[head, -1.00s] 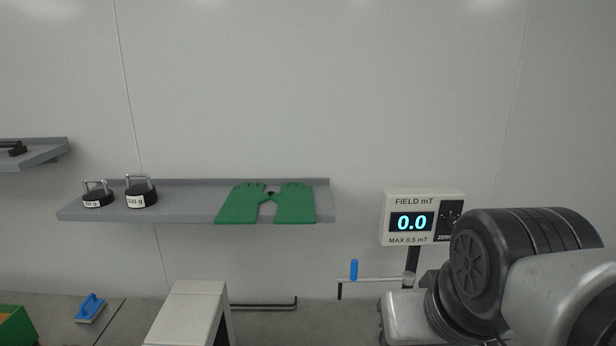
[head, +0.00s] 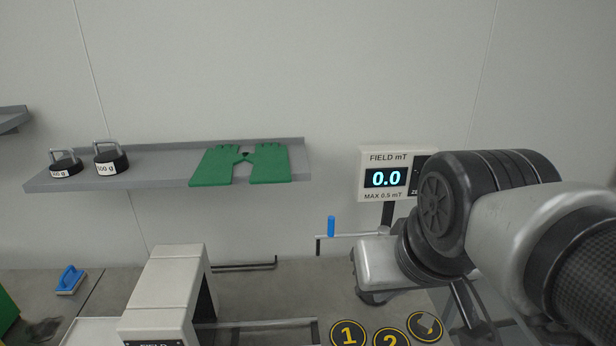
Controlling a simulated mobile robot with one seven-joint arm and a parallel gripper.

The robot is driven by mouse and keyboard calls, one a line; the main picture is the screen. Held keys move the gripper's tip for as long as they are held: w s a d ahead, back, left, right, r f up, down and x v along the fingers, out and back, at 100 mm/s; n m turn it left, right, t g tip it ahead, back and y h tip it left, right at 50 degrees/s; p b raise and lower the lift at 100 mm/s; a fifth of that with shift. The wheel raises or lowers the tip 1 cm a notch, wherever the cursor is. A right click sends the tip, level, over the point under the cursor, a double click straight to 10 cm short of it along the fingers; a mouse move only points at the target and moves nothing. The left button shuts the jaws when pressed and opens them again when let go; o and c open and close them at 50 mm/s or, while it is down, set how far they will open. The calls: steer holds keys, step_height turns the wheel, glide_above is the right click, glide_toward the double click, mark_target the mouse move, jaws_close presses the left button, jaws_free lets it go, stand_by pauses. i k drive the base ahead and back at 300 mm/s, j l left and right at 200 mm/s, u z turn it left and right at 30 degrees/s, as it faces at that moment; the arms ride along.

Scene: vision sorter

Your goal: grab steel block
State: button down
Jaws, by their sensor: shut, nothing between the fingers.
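No steel block can be made out in the head view. My arm reaches in from the right, and its end is not in view, so my gripper does not show. Two black round weights with handles, a left one (head: 66,164) and a right one (head: 111,160), stand on the grey wall shelf (head: 170,174), with labels on their fronts. A white arch-shaped housing (head: 165,285) stands on the bench at the lower left of centre, its label cut off by the bottom edge.
Green gloves (head: 214,165) lie on the shelf. A field meter (head: 385,155) reads 0.0. A blue-handled crank (head: 331,227) stands beside my arm. A blue brush-like tool (head: 70,281) lies on the grey bench (head: 275,288).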

mark_target(425, 323)
steer(key=k+l+z, duration=0.25)
steer(key=l+z, duration=0.2)
steer(key=l, duration=0.15)
steer(key=i+l+u, duration=0.45)
steer(key=l, duration=0.25)
steer(key=k, duration=0.4)
steer(key=k+j+z, duration=0.3)
steer(key=j, duration=0.15)
steer(key=k+j+z, duration=0.3)
steer(key=j, duration=0.15)
steer(key=i, duration=0.05)
